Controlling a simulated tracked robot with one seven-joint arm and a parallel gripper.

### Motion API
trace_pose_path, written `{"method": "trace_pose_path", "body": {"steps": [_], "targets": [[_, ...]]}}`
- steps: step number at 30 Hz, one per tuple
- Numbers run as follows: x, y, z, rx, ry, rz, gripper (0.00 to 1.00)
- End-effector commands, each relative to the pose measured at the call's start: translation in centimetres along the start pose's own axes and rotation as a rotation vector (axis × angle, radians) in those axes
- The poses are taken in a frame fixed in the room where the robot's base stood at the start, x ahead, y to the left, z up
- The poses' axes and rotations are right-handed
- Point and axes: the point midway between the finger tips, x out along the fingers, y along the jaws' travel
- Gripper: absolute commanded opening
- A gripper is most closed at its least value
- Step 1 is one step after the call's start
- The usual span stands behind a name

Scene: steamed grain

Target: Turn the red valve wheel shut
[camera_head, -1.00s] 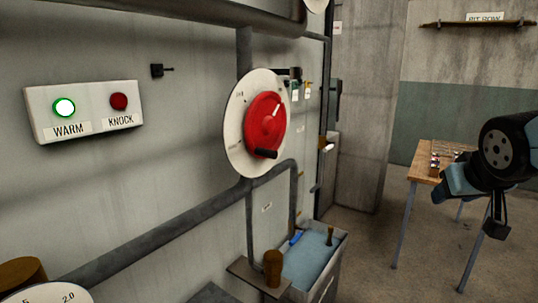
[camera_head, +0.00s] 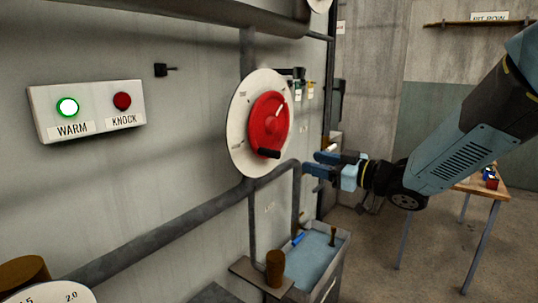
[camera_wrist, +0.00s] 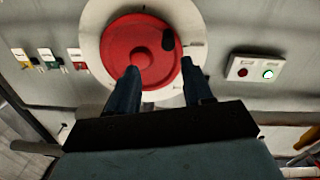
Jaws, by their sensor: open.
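The red valve wheel (camera_head: 268,124) is mounted on a round white dial plate (camera_head: 240,140) on the wall. Its black handle (camera_head: 268,153) is at the lower rim, and a white pointer mark is near the top right. My gripper (camera_head: 310,163) is open and empty, to the right of the wheel and slightly below it, apart from it. In the wrist view, the wheel (camera_wrist: 138,45) lies beyond my two dark fingers (camera_wrist: 160,82), with the black handle (camera_wrist: 168,39) at its right side. Nothing is between the fingers except the view of the wheel's lower edge.
A panel (camera_head: 90,110) at the left has a lit green WARM light and a red KNOCK light. Pipes (camera_head: 150,225) run below the wheel. A water basin (camera_head: 318,260) stands below my gripper. A wooden table (camera_head: 480,188) is at the right. Open floor lies between.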

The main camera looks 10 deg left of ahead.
Motion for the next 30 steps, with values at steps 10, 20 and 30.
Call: {"method": "trace_pose_path", "body": {"steps": [10,20,30], "targets": [[2.9,-0.9,0.0,0.009,0.024,-0.045,0.51],[8.7,-1.2,-0.2,0.008,0.023,-0.043,0.51],[13.2,-1.2,-0.3,0.009,0.022,-0.040,0.51]]}}
